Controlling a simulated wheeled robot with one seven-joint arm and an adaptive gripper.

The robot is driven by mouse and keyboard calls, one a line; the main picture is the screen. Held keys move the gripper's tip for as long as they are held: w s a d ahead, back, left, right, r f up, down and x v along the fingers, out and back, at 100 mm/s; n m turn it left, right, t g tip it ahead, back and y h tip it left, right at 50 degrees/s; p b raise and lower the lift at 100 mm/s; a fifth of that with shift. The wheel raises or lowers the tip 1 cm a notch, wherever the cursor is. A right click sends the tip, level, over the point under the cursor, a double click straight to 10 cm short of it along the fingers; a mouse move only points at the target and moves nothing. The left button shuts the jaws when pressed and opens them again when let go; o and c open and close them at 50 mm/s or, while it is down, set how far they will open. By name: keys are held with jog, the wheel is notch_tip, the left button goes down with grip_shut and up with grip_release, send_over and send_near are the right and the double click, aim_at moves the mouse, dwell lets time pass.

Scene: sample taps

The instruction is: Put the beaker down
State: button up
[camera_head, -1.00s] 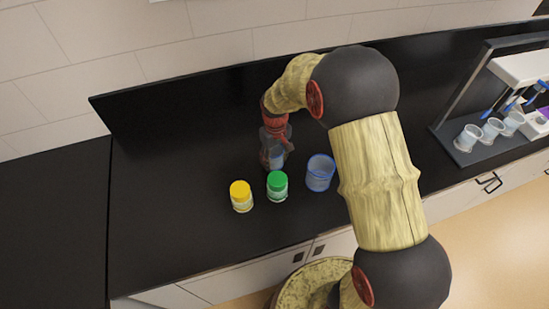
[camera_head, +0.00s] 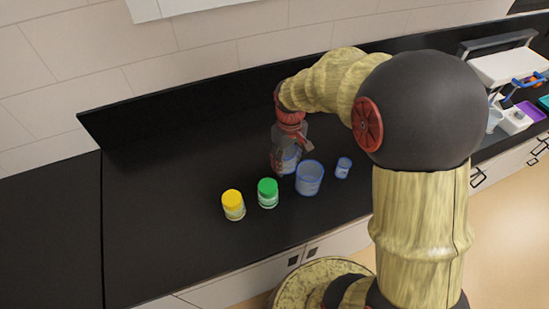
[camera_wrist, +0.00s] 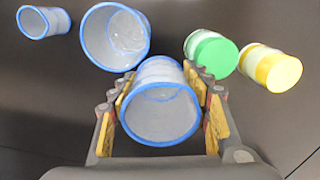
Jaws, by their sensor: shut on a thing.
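The beaker (camera_wrist: 160,105) is clear with a blue rim and stands between the fingers of my gripper (camera_wrist: 163,112) in the wrist view. My gripper is shut on it, with a finger on either side. In the head view my gripper (camera_head: 287,163) hangs over the black counter and partly hides the held beaker (camera_head: 290,160). The beaker looks upright and at or very near the counter top; I cannot tell whether it touches.
A larger blue-rimmed beaker (camera_head: 309,179) stands close to the held one, and a small one (camera_head: 343,168) is to its right. A green-capped jar (camera_head: 268,194) and a yellow-capped jar (camera_head: 233,205) stand at front left. The black counter (camera_head: 160,190) is free at left.

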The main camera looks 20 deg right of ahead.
jog(key=shift+s+d+r, duration=0.35)
jog(key=shift+s+d, duration=0.05)
jog(key=shift+s, duration=0.25)
jog(key=shift+s+d+r, duration=0.3)
jog(key=shift+s+d, duration=0.1)
jog(key=shift+s, duration=0.25)
jog(key=shift+s+d+r, duration=0.35)
jog(key=shift+s+d, duration=0.05)
jog(key=shift+s, duration=0.25)
